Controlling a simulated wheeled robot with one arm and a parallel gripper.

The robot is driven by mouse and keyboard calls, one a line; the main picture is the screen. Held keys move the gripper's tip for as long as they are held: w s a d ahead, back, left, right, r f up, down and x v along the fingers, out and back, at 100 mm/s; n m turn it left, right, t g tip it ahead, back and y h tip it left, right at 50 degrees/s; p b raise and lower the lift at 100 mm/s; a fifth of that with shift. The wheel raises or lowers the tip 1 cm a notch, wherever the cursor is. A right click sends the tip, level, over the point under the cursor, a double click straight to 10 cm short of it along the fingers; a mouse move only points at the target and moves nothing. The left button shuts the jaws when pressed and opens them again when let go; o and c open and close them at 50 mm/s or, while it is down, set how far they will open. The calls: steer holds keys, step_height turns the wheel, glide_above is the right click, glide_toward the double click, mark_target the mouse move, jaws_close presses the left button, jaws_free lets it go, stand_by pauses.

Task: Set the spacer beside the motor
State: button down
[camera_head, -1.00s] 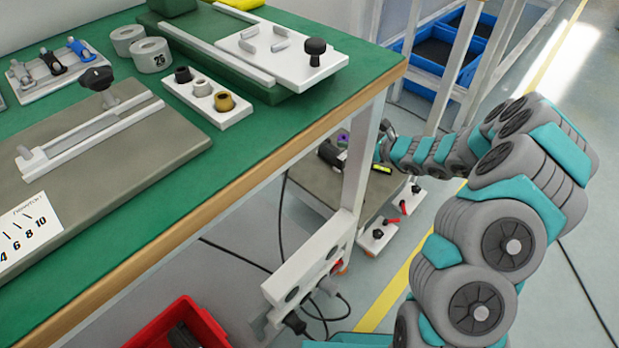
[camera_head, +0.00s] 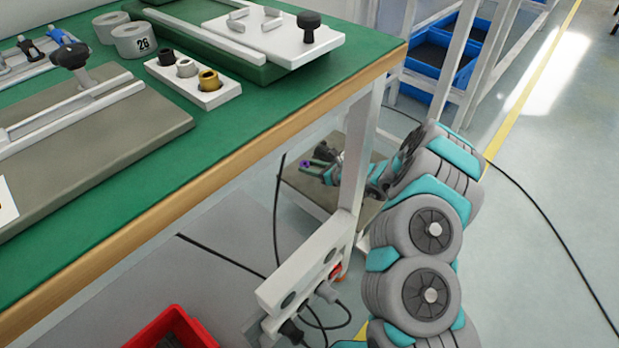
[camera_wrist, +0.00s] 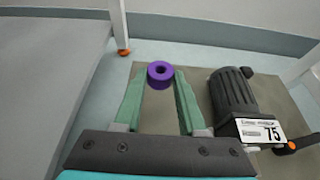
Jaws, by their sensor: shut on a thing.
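My gripper (camera_wrist: 162,73) is shut on the purple spacer (camera_wrist: 160,83), a short ring with a hole, held between the tips of its green fingers. The black motor (camera_wrist: 233,92) lies on the grey-brown low board (camera_wrist: 205,140), to the right of the spacer and apart from it. A white label reading 75 is on its near end. In the head view my gripper (camera_head: 318,168) is low behind the table leg, with the spacer (camera_head: 305,163) showing as a small purple spot. The motor (camera_head: 326,152) is partly hidden there. I cannot tell whether the spacer touches the board.
The green-topped workbench (camera_head: 240,140) stands above and left of my arm, its leg (camera_head: 358,150) close to my gripper. A white power strip (camera_head: 300,275) with cables hangs on the frame. A red bin (camera_head: 170,330) is at the lower left. Open floor lies right.

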mark_target(310, 182)
steer(key=shift+f, duration=2.35)
steer(key=shift+f+b, duration=0.2)
steer(key=shift+b, duration=0.15)
steer(key=shift+c, duration=2.4)
jaws_free()
steer(key=shift+r, duration=0.15)
steer(key=shift+r+p, duration=0.2)
steer(key=shift+p, duration=0.15)
steer(key=v, duration=1.2)
steer(key=shift+f+p, duration=0.2)
steer(key=shift+p, duration=0.15)
